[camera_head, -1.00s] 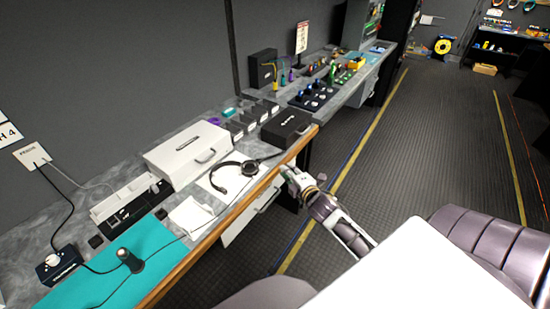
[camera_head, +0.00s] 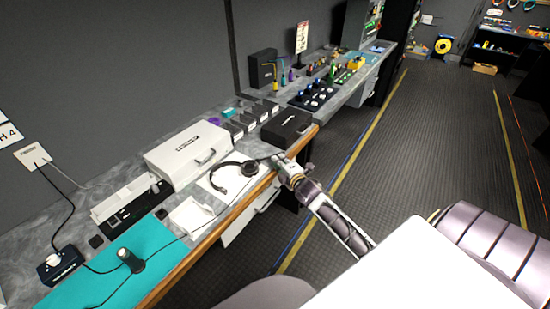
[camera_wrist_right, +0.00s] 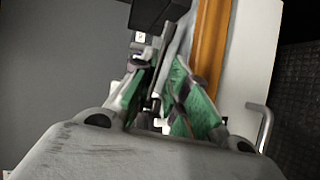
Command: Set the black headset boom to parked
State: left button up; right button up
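The black headset (camera_head: 249,169) lies on a white sheet (camera_head: 222,187) near the wooden front edge of the worktop. Its boom is too small to make out, so I cannot tell its position. My left gripper is not in view.
A white case (camera_head: 187,152) stands behind the headset, and a black case (camera_head: 287,128) stands to its right. A folded white cloth (camera_head: 190,214) and a teal mat (camera_head: 90,275) with a dark upright object (camera_head: 130,261) lie to the left. A cable crosses the worktop.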

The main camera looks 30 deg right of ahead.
jog(key=shift+x, duration=1.65)
jog(key=shift+w, duration=0.35)
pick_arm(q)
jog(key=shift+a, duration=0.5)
pick_arm(e)
jog(key=shift+w, duration=0.15)
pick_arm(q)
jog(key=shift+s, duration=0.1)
pick_arm(e)
grip_shut()
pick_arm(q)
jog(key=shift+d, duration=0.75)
